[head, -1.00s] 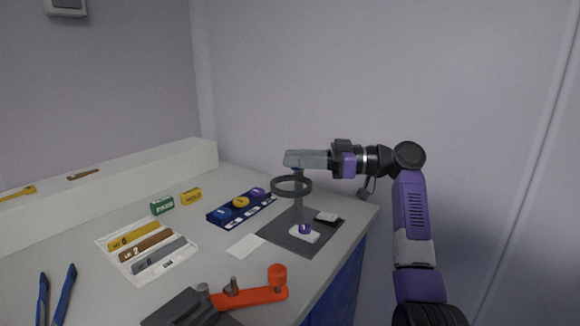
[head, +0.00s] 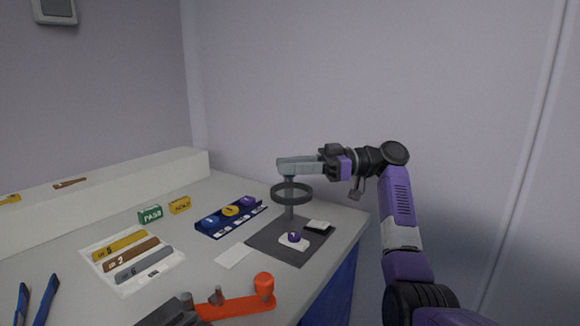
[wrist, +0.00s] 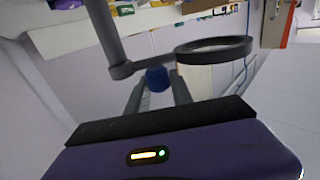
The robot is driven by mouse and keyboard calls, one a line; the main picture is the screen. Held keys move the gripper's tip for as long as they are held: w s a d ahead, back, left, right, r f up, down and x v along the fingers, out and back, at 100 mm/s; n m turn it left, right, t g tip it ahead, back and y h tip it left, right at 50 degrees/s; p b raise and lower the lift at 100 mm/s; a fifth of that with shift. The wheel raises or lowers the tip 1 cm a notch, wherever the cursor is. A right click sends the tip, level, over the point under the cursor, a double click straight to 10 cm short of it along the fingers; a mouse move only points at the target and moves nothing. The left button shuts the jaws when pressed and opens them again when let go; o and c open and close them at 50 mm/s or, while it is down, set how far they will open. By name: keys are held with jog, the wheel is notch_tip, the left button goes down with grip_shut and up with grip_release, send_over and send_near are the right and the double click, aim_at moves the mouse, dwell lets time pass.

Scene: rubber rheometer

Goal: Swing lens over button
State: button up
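The magnifier lens is a dark ring (head: 291,193) on an upright post (head: 290,212). It also shows in the wrist view (wrist: 213,49), where its arm meets the post. The ring is raised above the mat, and in the head view the button lies lower and in front of it. The purple button (head: 295,237) sits on a small white block on the dark mat (head: 262,239). My gripper (head: 288,167) reaches in from the right at the top of the post. Its fingers (wrist: 158,84) are on both sides of a blue knob (wrist: 157,77) and look closed on it.
A blue tray (head: 204,233) with round discs stands left of the mat, beside a white card (head: 234,256). A small white-topped block (head: 319,225) lies on the mat's right. An orange lever (head: 240,306) is in front. Green (head: 150,214) and yellow (head: 180,205) blocks stand behind.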

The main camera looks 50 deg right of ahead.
jog(key=o, duration=0.4)
jog(key=shift+c, duration=0.2)
notch_tip(320, 180, up, 20)
jog(key=p, duration=0.3)
dwell(0.5)
